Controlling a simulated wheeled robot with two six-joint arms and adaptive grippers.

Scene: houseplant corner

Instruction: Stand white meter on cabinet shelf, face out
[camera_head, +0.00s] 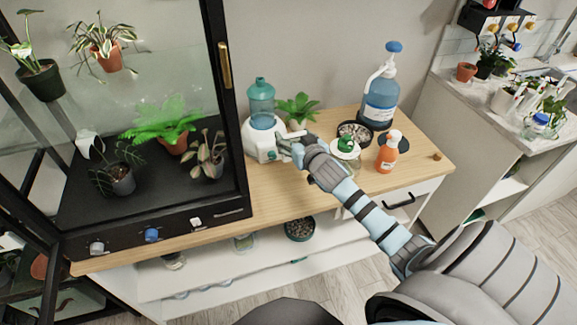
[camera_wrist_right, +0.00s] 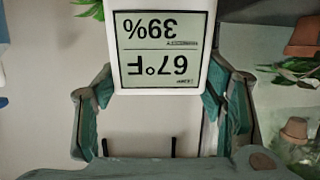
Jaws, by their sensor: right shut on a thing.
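The white meter (camera_wrist_right: 160,92) is a flat white piece with a grey display reading 67°F and 39%, upside down in the right wrist view. My right gripper (camera_wrist_right: 163,110) is shut on it, with a teal-padded finger at each side. In the head view my right gripper (camera_head: 290,147) is over the wooden counter, beside the white-and-teal humidifier; the meter is hard to make out there. The black-framed glass cabinet (camera_head: 236,130) stands at left. Its dark shelf (camera_head: 160,194) holds several potted plants, with bare room at the front. My left gripper is out of view.
The humidifier (camera_head: 261,98) stands between my right gripper and the cabinet.

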